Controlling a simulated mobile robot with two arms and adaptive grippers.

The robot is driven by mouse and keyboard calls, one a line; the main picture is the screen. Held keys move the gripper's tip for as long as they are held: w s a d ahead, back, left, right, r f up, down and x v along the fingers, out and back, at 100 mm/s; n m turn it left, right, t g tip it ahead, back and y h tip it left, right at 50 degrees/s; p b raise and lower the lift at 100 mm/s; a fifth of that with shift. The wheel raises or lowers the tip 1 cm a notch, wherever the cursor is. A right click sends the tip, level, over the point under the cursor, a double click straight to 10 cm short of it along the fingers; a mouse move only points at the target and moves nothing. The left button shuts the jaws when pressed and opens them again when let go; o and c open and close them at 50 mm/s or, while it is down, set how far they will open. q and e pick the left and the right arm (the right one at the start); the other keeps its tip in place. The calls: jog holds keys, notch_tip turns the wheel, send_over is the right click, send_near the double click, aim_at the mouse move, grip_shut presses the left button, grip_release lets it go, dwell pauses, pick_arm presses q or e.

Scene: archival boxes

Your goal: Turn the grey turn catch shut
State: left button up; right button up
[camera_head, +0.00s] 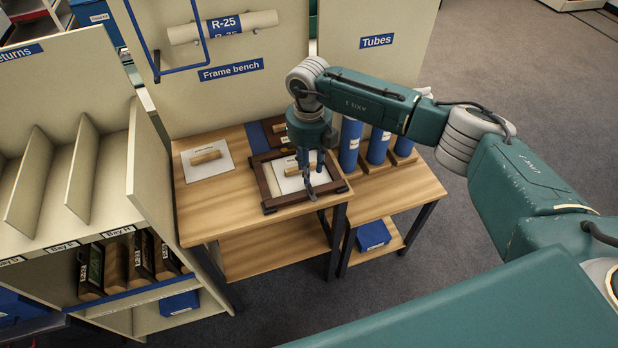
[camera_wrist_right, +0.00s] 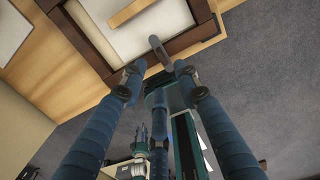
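A dark wooden frame (camera_head: 268,190) lies on the bench with a white backing (camera_head: 288,185) inside it. The frame also fills the top of the right wrist view (camera_wrist_right: 203,32). The grey turn catch (camera_wrist_right: 157,48) sits on the frame's near bar, its rounded end by the inner edge. In the head view my fingers make it hard to pick out. My right gripper (camera_head: 316,180) points down over the frame's near right part. In the wrist view its fingertips (camera_wrist_right: 158,72) are apart, one on each side of the catch's lower end. Contact cannot be told.
A white board with a wooden block (camera_head: 207,158) lies on the bench (camera_head: 225,215) left of the frame. Blue tubes (camera_head: 350,145) stand close behind on the right. A cream shelf divider (camera_head: 150,165) rises at the bench's left. Open floor lies right.

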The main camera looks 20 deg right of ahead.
notch_tip(320, 180, up, 5)
jog(key=shift+a, duration=0.1)
dwell(0.6)
